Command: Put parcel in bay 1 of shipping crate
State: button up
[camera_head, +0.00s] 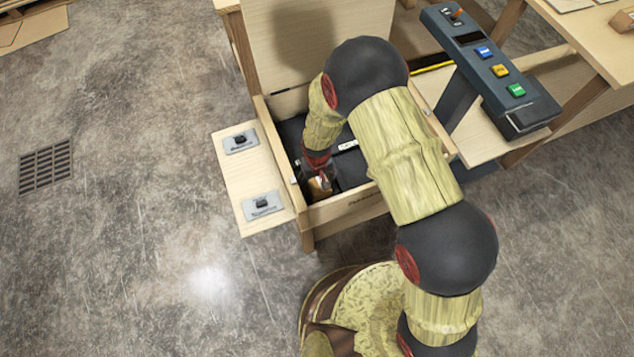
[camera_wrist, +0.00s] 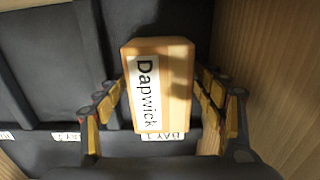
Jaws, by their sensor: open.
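The parcel (camera_wrist: 165,85) is a tan box with a white label reading "Dapwick". In the wrist view it stands between the two fingers of my gripper (camera_wrist: 160,95), which is open with a finger on each side. I cannot tell whether the fingers touch it. The shipping crate (camera_head: 347,208) is a wooden box with a dark, divided inside and its lid raised. In the head view my gripper (camera_head: 318,178) reaches into its left end. The parcel is over or in a bay beside the wooden wall; its underside is hidden. The nearby bay label (camera_wrist: 178,136) is partly covered by the parcel.
Another bay label (camera_wrist: 65,136) shows on the divider to the left. A side shelf (camera_head: 240,185) with two latch-like plates adjoins the crate. The raised lid (camera_head: 298,45) stands behind. A console (camera_head: 490,65) with coloured buttons is on the right. Floor at left is clear.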

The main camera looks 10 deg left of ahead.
notch_tip(320, 180, up, 12)
jog(key=p, duration=0.4)
jog(key=shift+r+p, duration=0.15)
jog(key=shift+p, duration=0.2)
notch_tip(320, 180, up, 14)
jog(key=r+m+t, duration=0.1)
jog(key=m, duration=0.1)
send_over(317, 180)
jog(key=w+d, duration=0.3)
jog(key=d, duration=0.3)
jog(key=s+d+r+m+t, duration=0.1)
jog(key=d+r, duration=0.6)
jog(key=r, duration=0.5)
jog(key=s+d+r+m+t, duration=0.3)
jog(key=s+d+r, duration=1.1)
jog(key=s, duration=0.3)
jog(key=shift+r+t, duration=0.3)
jog(key=shift+r, duration=0.3)
